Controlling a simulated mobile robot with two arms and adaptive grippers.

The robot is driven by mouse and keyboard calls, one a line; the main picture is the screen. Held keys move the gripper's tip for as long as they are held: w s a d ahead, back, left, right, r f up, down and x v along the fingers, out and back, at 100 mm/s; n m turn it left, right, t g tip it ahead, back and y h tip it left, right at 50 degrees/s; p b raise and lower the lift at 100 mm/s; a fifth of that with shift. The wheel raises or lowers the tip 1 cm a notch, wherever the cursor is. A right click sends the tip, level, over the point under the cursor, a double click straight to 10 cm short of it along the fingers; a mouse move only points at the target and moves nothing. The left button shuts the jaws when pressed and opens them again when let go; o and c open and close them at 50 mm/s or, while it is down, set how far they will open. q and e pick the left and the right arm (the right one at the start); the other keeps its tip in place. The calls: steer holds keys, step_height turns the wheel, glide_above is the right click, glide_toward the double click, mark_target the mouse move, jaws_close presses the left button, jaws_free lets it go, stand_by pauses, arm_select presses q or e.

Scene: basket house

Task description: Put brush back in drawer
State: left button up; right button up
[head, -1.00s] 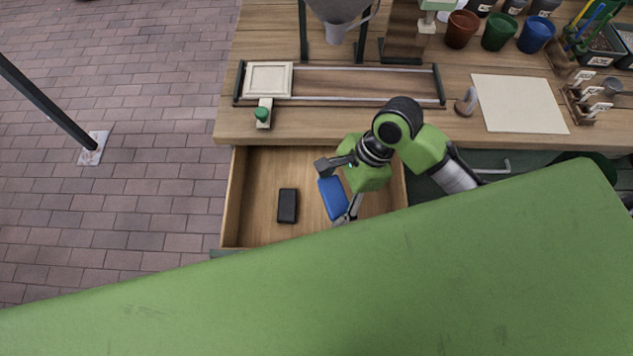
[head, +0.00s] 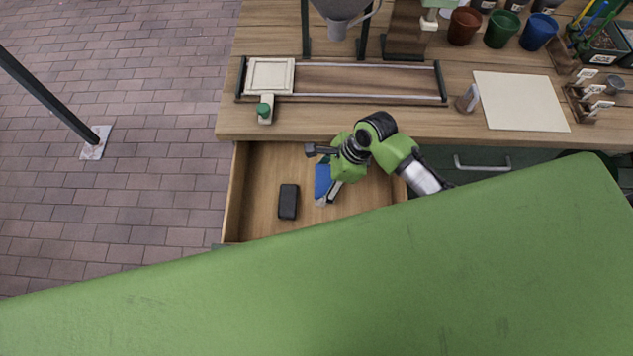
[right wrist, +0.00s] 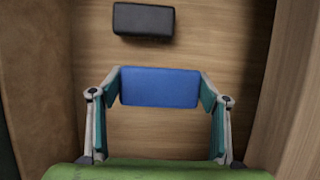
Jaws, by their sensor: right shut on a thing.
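The brush shows as a blue block (right wrist: 160,87) in the right wrist view, held between the two fingers of my right gripper (right wrist: 160,90). In the head view the blue brush (head: 322,180) is partly hidden by my right gripper (head: 330,180), over the open drawer (head: 262,215). The drawer's wooden bottom also shows under it in the right wrist view (right wrist: 220,40). I cannot tell whether the brush touches the drawer bottom. My left gripper is not in view.
A black block (head: 288,202) lies in the drawer, left of the brush, and also shows in the right wrist view (right wrist: 143,20). The wooden workbench (head: 400,130) holds a sliding rail, a paper sheet (head: 520,102) and several pots. Bare drawer floor surrounds the black block.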

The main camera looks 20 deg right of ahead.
mark_target(320, 180)
steer(key=w+f, duration=0.1)
steer(key=w+a+f, duration=0.1)
steer(key=shift+w+f, duration=0.15)
steer(key=shift+f, duration=0.25)
steer(key=shift+a+f, duration=0.1)
steer(key=shift+f, duration=1.55)
steer(key=o, duration=1.2)
steer(key=shift+f, duration=0.15)
steer(key=shift+c, duration=0.2)
steer(key=shift+r, duration=0.3)
steer(key=v, duration=0.2)
steer(key=shift+r, duration=0.25)
steer(key=s+d, duration=0.1)
steer(key=d, duration=0.3)
steer(key=s+d+b, duration=0.1)
steer(key=d, duration=0.3)
steer(key=s+d+b, duration=0.1)
steer(key=d, duration=0.3)
steer(key=shift+s+r, duration=0.1)
steer(key=shift+s, duration=0.1)
